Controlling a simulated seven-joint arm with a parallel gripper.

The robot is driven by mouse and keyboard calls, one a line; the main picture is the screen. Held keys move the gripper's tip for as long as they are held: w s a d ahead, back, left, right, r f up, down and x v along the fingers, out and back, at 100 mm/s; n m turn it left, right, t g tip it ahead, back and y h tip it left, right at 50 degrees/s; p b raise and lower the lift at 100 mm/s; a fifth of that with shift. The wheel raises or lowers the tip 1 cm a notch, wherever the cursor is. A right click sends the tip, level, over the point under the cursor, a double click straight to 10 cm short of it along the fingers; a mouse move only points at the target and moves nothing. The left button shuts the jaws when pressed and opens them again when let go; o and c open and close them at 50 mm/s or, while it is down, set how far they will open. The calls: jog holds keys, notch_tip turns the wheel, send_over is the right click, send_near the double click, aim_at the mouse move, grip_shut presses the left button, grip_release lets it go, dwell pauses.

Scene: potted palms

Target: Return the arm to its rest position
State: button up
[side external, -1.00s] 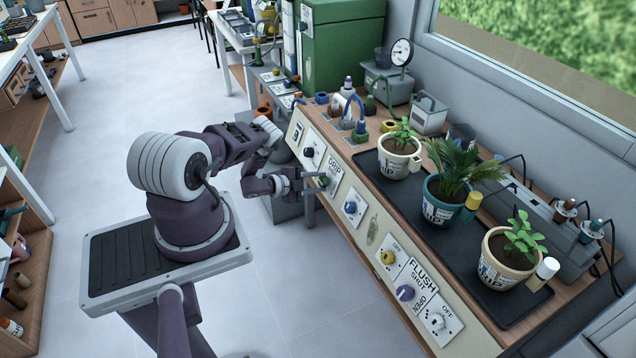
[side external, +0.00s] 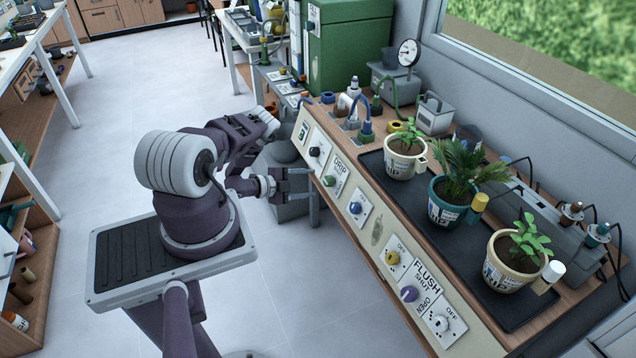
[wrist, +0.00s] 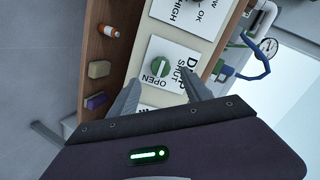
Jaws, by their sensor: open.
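My gripper (side external: 306,184) is in front of the sloped control panel, with its fingers apart and empty. It stands just left of the DRIP plate and its green knob (side external: 329,181), with a gap between them. In the wrist view my two fingers (wrist: 164,92) reach up from below, one on each side of the picture. The green knob (wrist: 160,67) shows beyond them on its white plate, with the words OPEN and SHUT beside it. My arm is bent and reaches toward the bench. No rest position is marked in view.
The bench (side external: 372,147) carries a black tray (side external: 408,202) with three potted plants. A blue knob (side external: 355,207), a yellow knob (side external: 392,257) and a purple knob (side external: 408,293) sit along the panel. Open floor (side external: 130,125) lies behind and left of my arm.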

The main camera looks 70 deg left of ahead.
jog(key=shift+s+r, duration=0.15)
jog(key=shift+s, duration=0.2)
